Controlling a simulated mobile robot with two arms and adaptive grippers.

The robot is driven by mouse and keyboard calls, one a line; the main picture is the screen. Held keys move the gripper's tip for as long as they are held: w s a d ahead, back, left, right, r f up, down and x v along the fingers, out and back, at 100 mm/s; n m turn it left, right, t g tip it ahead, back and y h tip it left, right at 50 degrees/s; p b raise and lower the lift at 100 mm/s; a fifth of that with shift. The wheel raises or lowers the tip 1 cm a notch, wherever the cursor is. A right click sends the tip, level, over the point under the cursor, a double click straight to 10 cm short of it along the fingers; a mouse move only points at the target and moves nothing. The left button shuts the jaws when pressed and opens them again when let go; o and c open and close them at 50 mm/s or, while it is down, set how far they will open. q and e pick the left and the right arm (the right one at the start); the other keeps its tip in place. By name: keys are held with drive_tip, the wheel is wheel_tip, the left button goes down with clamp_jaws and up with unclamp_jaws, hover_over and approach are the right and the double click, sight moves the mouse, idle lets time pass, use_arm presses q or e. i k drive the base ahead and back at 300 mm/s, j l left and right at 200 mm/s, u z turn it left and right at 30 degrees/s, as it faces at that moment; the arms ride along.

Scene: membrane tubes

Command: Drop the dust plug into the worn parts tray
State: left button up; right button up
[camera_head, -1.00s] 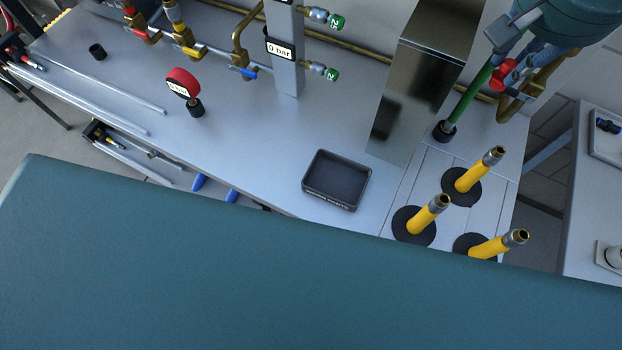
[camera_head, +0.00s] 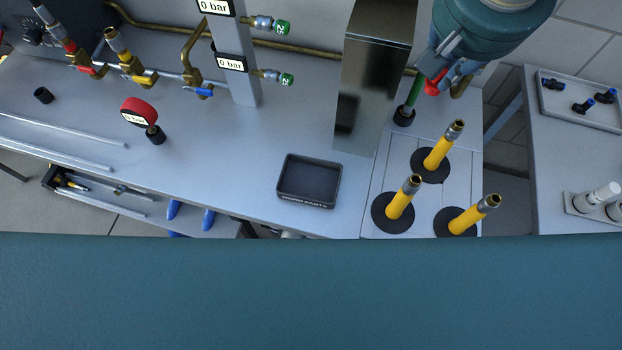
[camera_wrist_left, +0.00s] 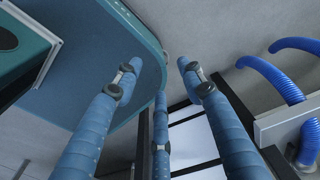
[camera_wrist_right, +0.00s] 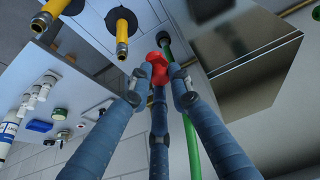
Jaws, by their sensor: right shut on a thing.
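My right gripper (camera_head: 437,78) is at the upper right of the head view, beside the top of a green tube. It is shut on a red piece, seemingly the dust plug (camera_wrist_right: 156,68), which shows between the fingertips in the right wrist view. The red plug (camera_head: 434,88) is partly hidden by the fingers in the head view. The worn parts tray (camera_head: 308,180) is a shallow black tray on the bench, to the left of and below the gripper. It looks empty. My left gripper (camera_wrist_left: 158,75) is open with nothing between its fingers; the head view does not show it.
A steel box column (camera_head: 372,90) stands between gripper and tray. Several yellow tubes (camera_head: 438,152) rise from black discs right of the tray. A red gauge (camera_head: 139,111) and valves stand on the left. Bench around the tray is clear. A side table (camera_head: 560,150) is at right.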

sight(325, 197)
drive_tip(key=k+j, duration=0.9)
drive_tip(key=k+l+u, duration=0.05)
drive_tip(key=k, duration=0.05)
